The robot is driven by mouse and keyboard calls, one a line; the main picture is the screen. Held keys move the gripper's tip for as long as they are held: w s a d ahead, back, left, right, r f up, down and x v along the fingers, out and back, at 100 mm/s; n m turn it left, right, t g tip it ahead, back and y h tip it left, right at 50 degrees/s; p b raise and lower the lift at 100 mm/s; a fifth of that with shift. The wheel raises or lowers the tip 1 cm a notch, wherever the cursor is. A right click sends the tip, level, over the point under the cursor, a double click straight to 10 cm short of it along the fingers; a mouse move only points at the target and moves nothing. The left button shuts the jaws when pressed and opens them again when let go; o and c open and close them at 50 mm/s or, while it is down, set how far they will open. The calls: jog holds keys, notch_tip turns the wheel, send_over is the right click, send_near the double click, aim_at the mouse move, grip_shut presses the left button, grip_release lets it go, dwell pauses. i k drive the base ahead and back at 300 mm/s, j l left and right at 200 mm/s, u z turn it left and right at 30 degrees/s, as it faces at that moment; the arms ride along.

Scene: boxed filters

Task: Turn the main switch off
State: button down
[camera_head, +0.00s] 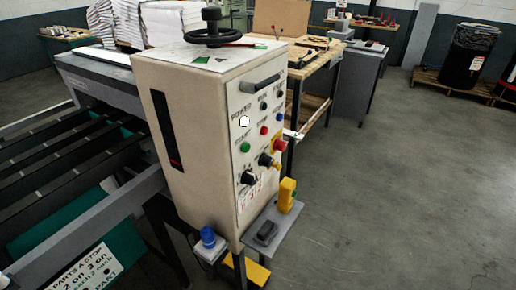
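A beige control cabinet (193,120) stands in the middle of the view, its control panel (262,125) facing right. Low on the panel are a black rotary knob (265,160) and another black rotary knob (248,177). I cannot tell which one is the main switch, or its position. My gripper is not in view.
A grey shelf (272,226) with a yellow device (287,195) juts out below the panel. A black handwheel (213,28) sits on the cabinet top. A wooden workbench (308,70) stands behind. The floor (390,190) to the right is clear.

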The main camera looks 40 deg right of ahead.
aim_at(280, 145)
jog(key=i+l+z, duration=0.15)
jog(key=z, duration=0.2)
jog(key=i+l+z, duration=0.1)
jog(key=i+z, duration=0.35)
jog(key=z, duration=0.25)
